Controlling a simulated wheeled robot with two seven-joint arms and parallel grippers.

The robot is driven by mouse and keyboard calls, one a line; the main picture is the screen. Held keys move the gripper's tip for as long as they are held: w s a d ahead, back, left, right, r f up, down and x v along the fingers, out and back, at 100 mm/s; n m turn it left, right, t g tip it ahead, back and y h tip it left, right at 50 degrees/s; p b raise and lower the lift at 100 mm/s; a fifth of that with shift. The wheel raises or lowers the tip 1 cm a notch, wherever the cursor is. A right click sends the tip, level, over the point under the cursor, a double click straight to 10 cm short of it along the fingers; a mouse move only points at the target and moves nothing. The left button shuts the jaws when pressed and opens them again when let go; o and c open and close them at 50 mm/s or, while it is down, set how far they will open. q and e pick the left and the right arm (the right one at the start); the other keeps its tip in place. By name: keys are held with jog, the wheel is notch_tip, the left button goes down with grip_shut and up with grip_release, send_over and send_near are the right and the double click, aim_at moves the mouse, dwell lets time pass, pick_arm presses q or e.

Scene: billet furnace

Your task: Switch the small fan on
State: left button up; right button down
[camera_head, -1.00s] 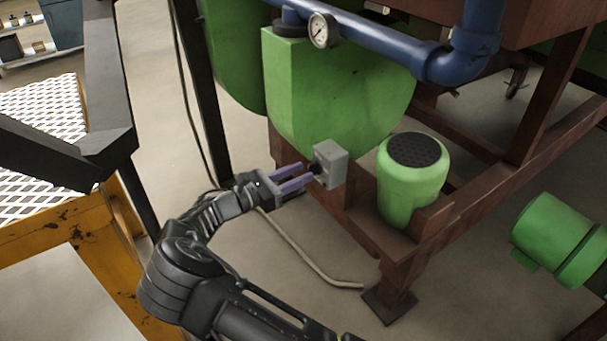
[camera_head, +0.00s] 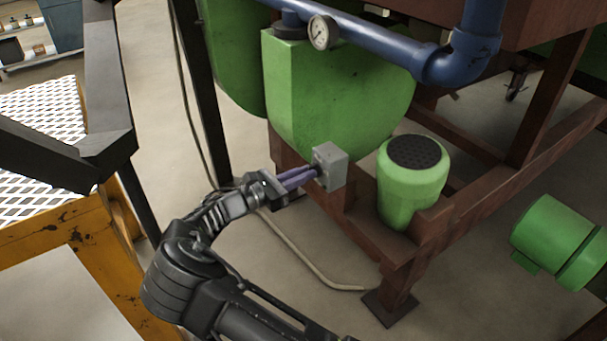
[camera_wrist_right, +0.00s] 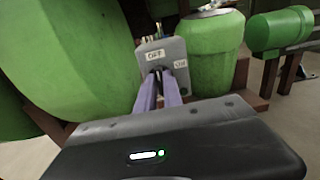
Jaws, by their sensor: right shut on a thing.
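A small grey switch box (camera_head: 331,166) is fixed to the brown frame in the head view. In the right wrist view the box (camera_wrist_right: 176,50) carries an OFF label (camera_wrist_right: 155,55) at its upper left and an ON label (camera_wrist_right: 180,64) to the right. My right gripper (camera_head: 315,173) reaches the box's front face from the left. Its two purple fingers (camera_wrist_right: 158,80) are shut on the small dark switch knob (camera_wrist_right: 157,70), which they mostly hide. The knob's exact pointing direction cannot be told. No part that is clearly the fan can be identified. My left gripper is not in view.
A green motor with a black perforated top (camera_head: 413,168) stands right of the box. A large green housing (camera_head: 335,95) is behind it, under a blue pipe (camera_head: 375,45) with a gauge (camera_head: 322,32). A hose (camera_head: 305,255) lies on the floor.

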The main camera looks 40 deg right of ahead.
jog(key=shift+m, duration=0.4)
jog(key=shift+s+f+m, duration=0.1)
jog(key=shift+m, duration=2.7)
jog(key=shift+s+f+m, duration=0.1)
jog(key=shift+m, duration=2.7)
jog(key=c, duration=1.5)
grip_release()
jog(key=shift+r, duration=0.1)
